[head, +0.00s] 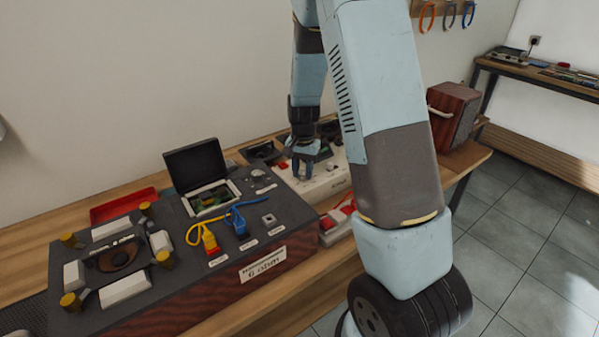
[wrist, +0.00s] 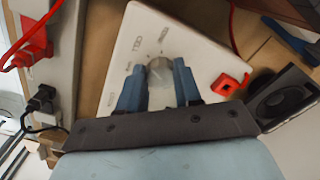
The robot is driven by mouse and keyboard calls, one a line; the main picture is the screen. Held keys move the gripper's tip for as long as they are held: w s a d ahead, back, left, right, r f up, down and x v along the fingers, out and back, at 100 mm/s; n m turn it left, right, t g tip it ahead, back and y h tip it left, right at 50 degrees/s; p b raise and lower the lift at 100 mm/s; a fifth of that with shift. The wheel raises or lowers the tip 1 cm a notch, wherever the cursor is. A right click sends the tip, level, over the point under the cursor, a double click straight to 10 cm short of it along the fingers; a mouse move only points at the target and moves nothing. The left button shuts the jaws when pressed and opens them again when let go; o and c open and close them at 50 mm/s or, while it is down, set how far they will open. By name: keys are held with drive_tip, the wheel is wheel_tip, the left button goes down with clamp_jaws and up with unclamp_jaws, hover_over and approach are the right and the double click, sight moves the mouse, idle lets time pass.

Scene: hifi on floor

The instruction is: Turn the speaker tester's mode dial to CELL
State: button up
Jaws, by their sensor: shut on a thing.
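The speaker tester is a white box (head: 326,183) on the bench, right of the dark speaker unit; it fills the middle of the wrist view (wrist: 120,58). Its mode dial (wrist: 159,74) is a round, pale knob on the top face, with small printed marks around it. The lettering is too small and blurred to tell which mode the dial points to. My gripper (head: 303,174) reaches down onto the tester. In the wrist view its blue fingers (wrist: 160,80) are shut on the dial, one on each side. In the head view the fingers hide the dial.
A dark speaker unit (head: 285,215) with yellow and blue leads stands at left. A red part (wrist: 228,84) sits at the tester's right edge in the wrist view, near a black speaker (wrist: 285,97). Red and black plugs (wrist: 38,45) lie at left. A wooden box (head: 455,105) stands behind my arm.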

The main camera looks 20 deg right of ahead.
sight(304, 173)
drive_tip(key=shift+s+d+f+m, duration=0.1)
drive_tip(key=shift+s+d+m, duration=0.05)
drive_tip(key=shift+m, duration=1.15)
drive_tip(key=shift+d, duration=0.1)
drive_tip(key=o, duration=1)
drive_tip(key=shift+o, duration=0.2)
drive_tip(key=shift+r, duration=0.5)
wheel_tip(304, 173, up, 13)
drive_tip(key=shift+f, duration=0.1)
